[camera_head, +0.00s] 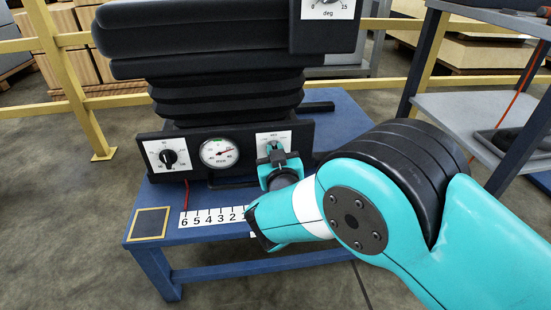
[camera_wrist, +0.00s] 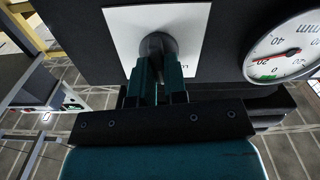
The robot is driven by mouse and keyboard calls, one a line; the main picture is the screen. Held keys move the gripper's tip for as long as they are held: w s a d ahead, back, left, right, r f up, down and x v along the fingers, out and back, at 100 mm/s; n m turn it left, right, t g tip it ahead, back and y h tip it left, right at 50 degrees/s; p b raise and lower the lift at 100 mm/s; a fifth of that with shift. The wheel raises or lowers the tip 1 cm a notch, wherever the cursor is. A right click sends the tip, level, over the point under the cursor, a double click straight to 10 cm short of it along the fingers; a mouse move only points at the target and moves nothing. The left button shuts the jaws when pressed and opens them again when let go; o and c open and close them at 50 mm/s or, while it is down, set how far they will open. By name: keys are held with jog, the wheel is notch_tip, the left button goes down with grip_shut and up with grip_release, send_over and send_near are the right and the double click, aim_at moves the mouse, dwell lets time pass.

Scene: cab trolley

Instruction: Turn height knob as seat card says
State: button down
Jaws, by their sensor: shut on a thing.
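The seat's front panel (camera_head: 200,170) has a left knob (camera_head: 168,157) on a white dial plate, a round gauge (camera_head: 220,153) in the middle, and a right white dial plate (camera_head: 285,137). My gripper (camera_head: 274,152) is at the right plate, shut on its dark round knob (camera_wrist: 157,44), as the wrist view shows, with a finger on each side. The fingers and wrist hide much of the knob and its scale; the lettering is too small to read. The gauge (camera_wrist: 287,52), marked in mm, has a red needle. I cannot make out a seat card.
The black seat with bellows stands above the panel on a blue table (camera_head: 335,125). A number strip (camera_head: 212,217) and a dark gold-edged square (camera_head: 150,224) lie on the tabletop. A "deg" dial (camera_head: 328,8) is at the top. A grey shelf unit (camera_head: 470,115) stands at right.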

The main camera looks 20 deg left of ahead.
jog(key=shift+m+b, duration=0.4)
jog(key=shift+m, duration=0.2)
jog(key=shift+r, duration=0.1)
jog(key=c, duration=1.2)
grip_release()
jog(key=shift+o, duration=0.2)
jog(key=shift+s+d, duration=0.1)
jog(key=b+v, duration=0.9)
jog(key=v, duration=0.8)
jog(key=shift+s+b, duration=0.25)
jog(key=shift+b, duration=0.05)
